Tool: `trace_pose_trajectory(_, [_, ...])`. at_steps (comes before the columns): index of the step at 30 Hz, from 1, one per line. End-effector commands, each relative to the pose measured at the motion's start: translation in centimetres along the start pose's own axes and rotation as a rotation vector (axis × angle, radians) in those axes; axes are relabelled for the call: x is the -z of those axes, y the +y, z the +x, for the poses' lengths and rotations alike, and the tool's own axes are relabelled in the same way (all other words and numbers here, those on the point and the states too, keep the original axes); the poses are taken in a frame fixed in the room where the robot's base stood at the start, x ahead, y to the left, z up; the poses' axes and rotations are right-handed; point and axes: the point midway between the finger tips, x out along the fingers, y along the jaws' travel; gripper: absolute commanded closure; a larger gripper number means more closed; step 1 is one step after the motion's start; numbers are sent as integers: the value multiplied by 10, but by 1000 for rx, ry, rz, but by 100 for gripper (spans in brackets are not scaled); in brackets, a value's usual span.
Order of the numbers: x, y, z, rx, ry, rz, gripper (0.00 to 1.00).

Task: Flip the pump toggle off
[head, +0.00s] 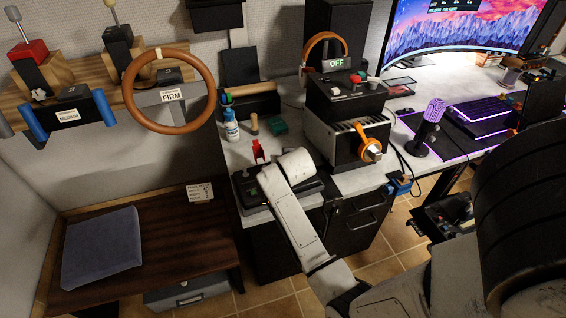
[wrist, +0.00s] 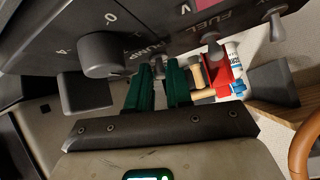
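In the wrist view, a dark control panel (wrist: 150,25) carries a lettered label reading PUMP, partly covered by my gripper. My gripper (wrist: 160,75) has two green fingers, with a narrow gap between them, right at the panel by that label. A grey toggle (wrist: 211,45) by the FUEL label stands to the right. In the head view my arm covers much of a dark box (head: 245,188), and my fingertips are hidden.
A grey knob (wrist: 100,54) is left of the fingers. A red clip-like object (wrist: 222,76) and a white-blue bottle (wrist: 236,65) are to the right. In the head view, a dark box with an OFF display (head: 336,63) and a steering wheel (head: 212,92) stand nearby.

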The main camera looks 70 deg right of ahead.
Motion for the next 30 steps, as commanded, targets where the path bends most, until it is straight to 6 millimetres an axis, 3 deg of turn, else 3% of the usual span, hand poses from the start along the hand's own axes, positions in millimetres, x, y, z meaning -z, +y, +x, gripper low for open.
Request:
trace_pose_trajectory(6, [0, 0, 0, 0, 0, 0, 60])
trace_pose_trajectory(17, [0, 0, -7, 0, 1, -3, 60])
trace_pose_trajectory(30, [0, 0, -79, 1, 2, -2, 60])
